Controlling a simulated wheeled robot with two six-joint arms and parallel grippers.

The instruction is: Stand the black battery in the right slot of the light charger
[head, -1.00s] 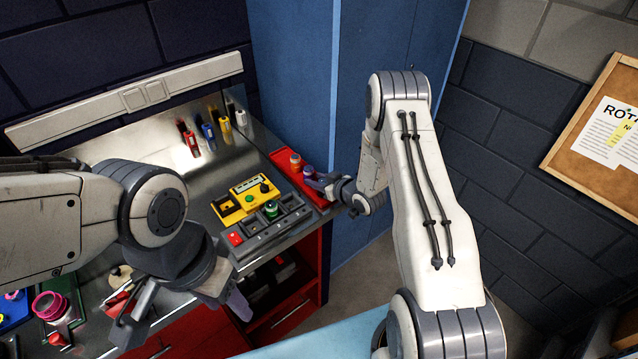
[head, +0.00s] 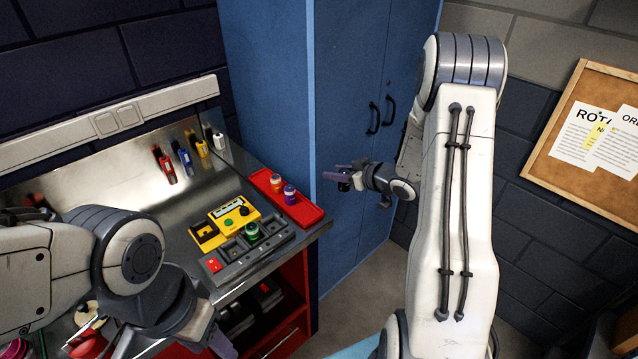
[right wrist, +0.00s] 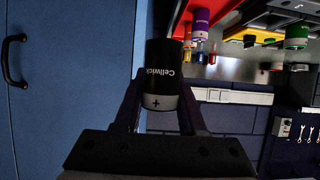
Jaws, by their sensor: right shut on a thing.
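My right gripper (head: 345,178) is shut on the black battery (right wrist: 164,75). In the right wrist view the battery has "Cellwick" lettering and a light band with a plus sign. In the head view my right gripper is in front of the blue cabinet, apart from the bench. A grey slotted charger (head: 262,255) stands on the bench with a green battery (head: 252,231) in one slot; at least one other slot looks empty. I cannot tell for sure that it is the light charger. My left gripper (head: 176,342) is low at the left, fingers apart, partly cut off.
A yellow unit (head: 228,218) stands behind the grey charger. A red tray (head: 306,212) to its right holds an orange battery (head: 277,183) and a purple one (head: 290,194). Coloured tools hang behind. The blue cabinet (head: 345,100) is right of the bench.

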